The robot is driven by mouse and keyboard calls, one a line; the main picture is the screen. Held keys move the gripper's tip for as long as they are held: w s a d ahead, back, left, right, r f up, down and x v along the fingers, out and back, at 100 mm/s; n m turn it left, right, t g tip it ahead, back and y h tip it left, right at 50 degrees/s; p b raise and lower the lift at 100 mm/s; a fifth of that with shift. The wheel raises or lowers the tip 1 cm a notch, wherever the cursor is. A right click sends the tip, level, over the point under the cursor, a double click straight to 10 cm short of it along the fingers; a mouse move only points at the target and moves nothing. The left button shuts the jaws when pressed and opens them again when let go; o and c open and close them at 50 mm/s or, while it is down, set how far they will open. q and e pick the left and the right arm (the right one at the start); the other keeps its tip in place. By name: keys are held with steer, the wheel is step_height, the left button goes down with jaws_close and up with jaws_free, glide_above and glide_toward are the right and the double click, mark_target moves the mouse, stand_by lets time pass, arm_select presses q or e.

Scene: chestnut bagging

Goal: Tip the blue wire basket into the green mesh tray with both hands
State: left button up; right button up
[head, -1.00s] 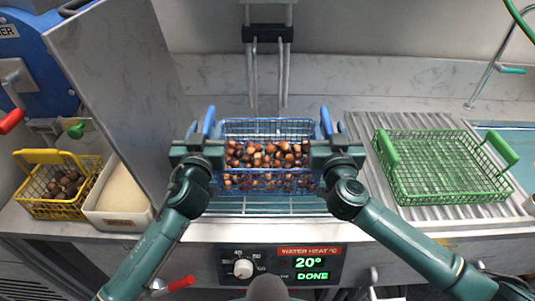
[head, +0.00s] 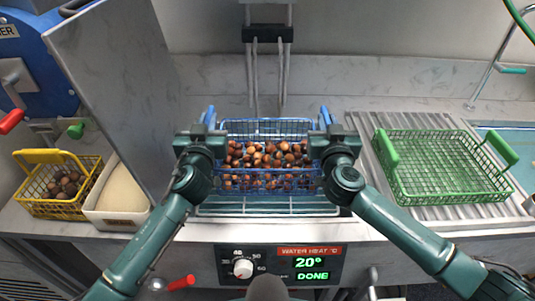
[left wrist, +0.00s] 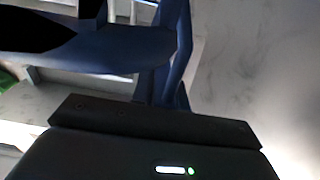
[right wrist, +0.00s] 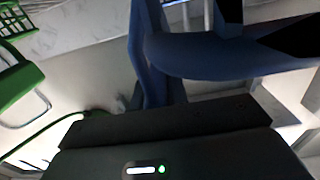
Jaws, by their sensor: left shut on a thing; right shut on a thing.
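The blue wire basket (head: 268,182) holds many brown chestnuts and sits level in the middle of the head view, over the water bath's wire rack. Whether it touches the rack I cannot tell. My left gripper (head: 205,132) is shut on its left blue handle, which also shows close up in the left wrist view (left wrist: 100,50). My right gripper (head: 329,132) is shut on the right handle, seen too in the right wrist view (right wrist: 225,52). The green mesh tray (head: 450,193) is empty, right of the basket, apart from both grippers.
The green tray stands on a ribbed drainboard (head: 372,142). At the left are a yellow basket (head: 50,208) with dark chestnuts, a pale bin (head: 118,222) and a leaning grey panel (head: 110,85). A display panel (head: 280,264) in front reads 20° DONE.

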arm_select(q)
jaws_close()
arm_select(e)
jaws_close()
stand_by(0.5)
